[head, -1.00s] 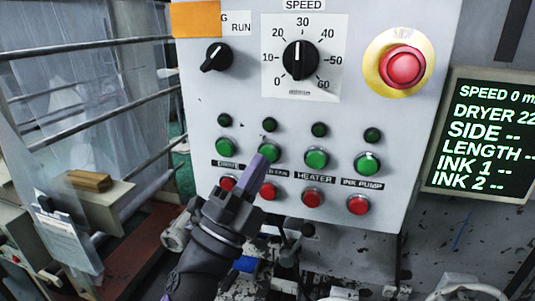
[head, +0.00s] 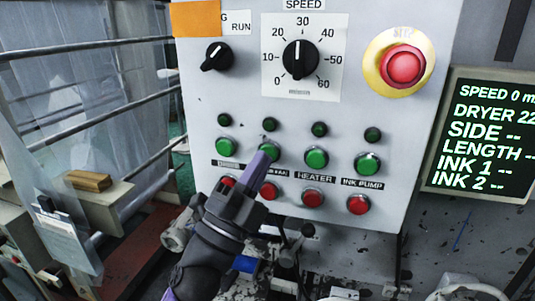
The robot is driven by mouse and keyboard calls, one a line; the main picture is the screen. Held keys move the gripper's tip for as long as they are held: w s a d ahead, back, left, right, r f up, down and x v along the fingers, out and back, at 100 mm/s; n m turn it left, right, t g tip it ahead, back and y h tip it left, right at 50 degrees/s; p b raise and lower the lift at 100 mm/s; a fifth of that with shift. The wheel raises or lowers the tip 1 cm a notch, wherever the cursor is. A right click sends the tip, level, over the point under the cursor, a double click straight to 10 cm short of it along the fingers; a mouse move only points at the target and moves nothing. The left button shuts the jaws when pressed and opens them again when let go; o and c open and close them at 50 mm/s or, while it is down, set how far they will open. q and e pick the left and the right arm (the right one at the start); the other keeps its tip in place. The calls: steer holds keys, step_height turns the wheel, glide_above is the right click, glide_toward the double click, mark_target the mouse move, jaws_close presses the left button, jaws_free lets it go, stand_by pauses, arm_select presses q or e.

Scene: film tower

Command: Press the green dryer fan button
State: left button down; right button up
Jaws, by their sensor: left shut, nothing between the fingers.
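The green dryer fan button (head: 272,148) is the second from the left in the row of green buttons on the grey control panel (head: 215,105). My left gripper (head: 262,160) is shut and empty, and its fingertips overlap the lower left of this button. I cannot tell whether they touch it. The label under the button is partly hidden by the fingers. My right gripper is not in view.
Other green buttons stand beside it: drive (head: 226,147), heater (head: 315,157) and ink pump (head: 366,163). Red buttons (head: 312,198) sit below. A red stop button (head: 403,66) is at the upper right, and a speed dial (head: 300,60) is above. A screen (head: 485,135) stands right.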

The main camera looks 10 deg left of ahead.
arm_select(q)
steer(key=shift+w, duration=0.45)
stand_by(0.6)
steer(key=shift+s, duration=0.85)
steer(key=s+p, duration=0.1)
steer(key=s, duration=0.4)
steer(key=shift+a, duration=0.1)
